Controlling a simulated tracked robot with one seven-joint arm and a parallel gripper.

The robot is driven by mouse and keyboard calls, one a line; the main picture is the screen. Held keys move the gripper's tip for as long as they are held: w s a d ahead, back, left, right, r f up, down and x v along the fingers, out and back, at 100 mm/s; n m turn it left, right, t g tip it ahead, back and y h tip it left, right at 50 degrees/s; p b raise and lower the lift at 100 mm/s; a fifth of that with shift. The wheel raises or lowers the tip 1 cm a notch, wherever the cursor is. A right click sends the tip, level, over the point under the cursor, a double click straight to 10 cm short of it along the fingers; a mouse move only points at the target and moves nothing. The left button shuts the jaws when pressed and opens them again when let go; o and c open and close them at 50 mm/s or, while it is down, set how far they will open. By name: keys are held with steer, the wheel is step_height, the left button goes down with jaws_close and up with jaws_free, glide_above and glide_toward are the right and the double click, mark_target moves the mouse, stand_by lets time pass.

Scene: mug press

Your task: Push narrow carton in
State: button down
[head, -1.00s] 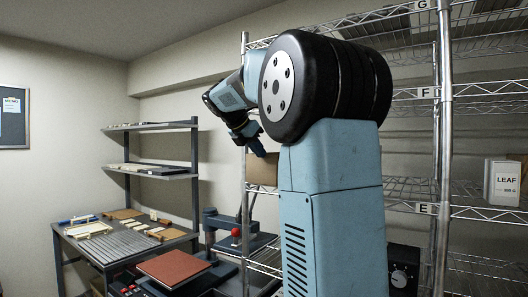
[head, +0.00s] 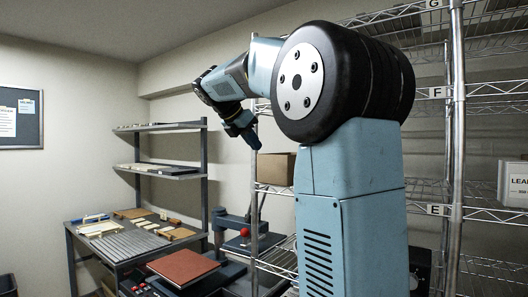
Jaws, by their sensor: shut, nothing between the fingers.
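A brown cardboard carton (head: 276,168) sits on a middle level of the wire shelf, partly hidden behind my arm's column. I cannot tell whether it is the narrow carton. My gripper (head: 256,144) is shut and empty. It points down and to the right, just above and left of the carton in the picture. A gap shows between the fingertips and the carton, but I cannot tell the depth between them. A white box marked LEAF (head: 513,184) stands on the shelf at the far right.
The wire shelf has upright posts (head: 457,150) and level tags G, F and E. At left are a workbench (head: 118,245) with wooden pieces and a press with a red knob (head: 244,232). A red-brown board (head: 183,267) lies in front of the press.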

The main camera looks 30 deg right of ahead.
steer(key=v, duration=0.6)
steer(key=c, duration=1.6)
jaws_free()
steer(key=shift+s+f, duration=0.15)
steer(key=shift+s, duration=0.1)
steer(key=o, duration=0.4)
steer(key=s+a+f+m+y, duration=0.1)
steer(key=s+f+m, duration=0.2)
steer(key=s+f, duration=0.1)
steer(key=s+a+f+m+t+y, duration=0.1)
steer(key=s+a+f+m+y, duration=0.1)
steer(key=s+f, duration=0.3)
steer(key=s+a+f+m+t+y, duration=0.1)
steer(key=s+a+f+m, duration=0.1)
steer(key=s+f+m, duration=0.3)
steer(key=shift+s+f+y, duration=0.2)
steer(key=shift+f+y, duration=0.15)
steer(key=shift+y, duration=0.05)
steer(key=shift+c, duration=0.2)
steer(key=s+a+f+m+y, duration=0.2)
steer(key=s+f+m, duration=0.3)
steer(key=f, duration=0.3)
steer(key=s+a+f+m+t+y, duration=0.1)
steer(key=s+a+f+m, duration=0.2)
steer(key=s+f+m, duration=0.3)
step_height(320, 180, down, 2)
steer(key=shift+s+f+y, duration=0.1)
steer(key=shift+s+y, duration=0.3)
steer(key=shift+s, duration=0.3)
steer(key=shift+a, duration=0.15)
